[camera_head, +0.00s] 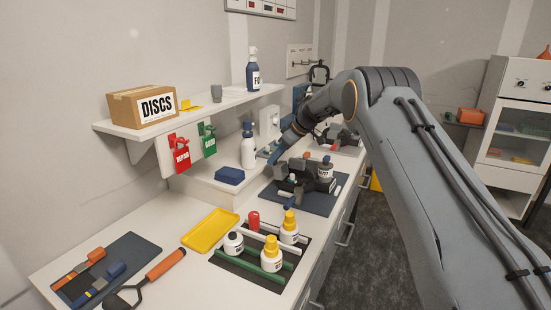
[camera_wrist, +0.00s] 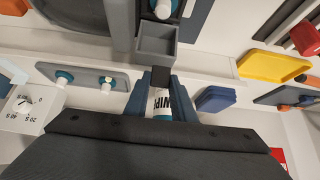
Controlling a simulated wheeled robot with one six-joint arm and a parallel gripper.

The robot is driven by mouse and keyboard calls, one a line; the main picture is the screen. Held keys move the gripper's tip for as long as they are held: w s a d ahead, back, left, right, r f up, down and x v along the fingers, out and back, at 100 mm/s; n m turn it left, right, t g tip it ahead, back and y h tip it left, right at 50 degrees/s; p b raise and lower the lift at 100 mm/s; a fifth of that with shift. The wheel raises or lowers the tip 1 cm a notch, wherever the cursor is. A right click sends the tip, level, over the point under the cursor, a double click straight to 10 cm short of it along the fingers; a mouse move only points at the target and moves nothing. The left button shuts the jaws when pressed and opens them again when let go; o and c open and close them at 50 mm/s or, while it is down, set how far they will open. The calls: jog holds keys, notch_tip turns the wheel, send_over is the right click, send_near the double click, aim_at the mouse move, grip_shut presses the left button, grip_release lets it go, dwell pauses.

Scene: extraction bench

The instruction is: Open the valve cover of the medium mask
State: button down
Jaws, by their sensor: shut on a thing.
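In the wrist view, my gripper (camera_wrist: 161,78) is shut at the tips on a small dark grey box-shaped part (camera_wrist: 157,42), which looks like the valve cover. Above it is a white-and-teal valve (camera_wrist: 162,9), beside a large dark rounded body (camera_wrist: 88,22) that seems to be the mask. The picture edge cuts both off. In the head view, my gripper (camera_head: 274,153) is beside the white spray bottle, low over the bench, and my arm hides part of what is there. Which mask is the medium one cannot be told.
The spray bottle (camera_head: 248,148) stands close by; its label shows between my fingers in the wrist view (camera_wrist: 162,103). A blue pad stack (camera_head: 230,175), a yellow tray (camera_head: 210,230) and a mat with bottles (camera_head: 243,275) lie nearer. A shelf (camera_head: 190,116) overhangs behind.

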jog(key=shift+d, duration=0.2)
jog(key=c, duration=1.8)
grip_release()
jog(key=shift+o, duration=0.2)
jog(key=b+v, duration=0.2)
jog(key=v, duration=0.5)
jog(key=shift+d+r, duration=0.2)
jog(key=shift+r, duration=0.15)
jog(key=shift+s, duration=0.15)
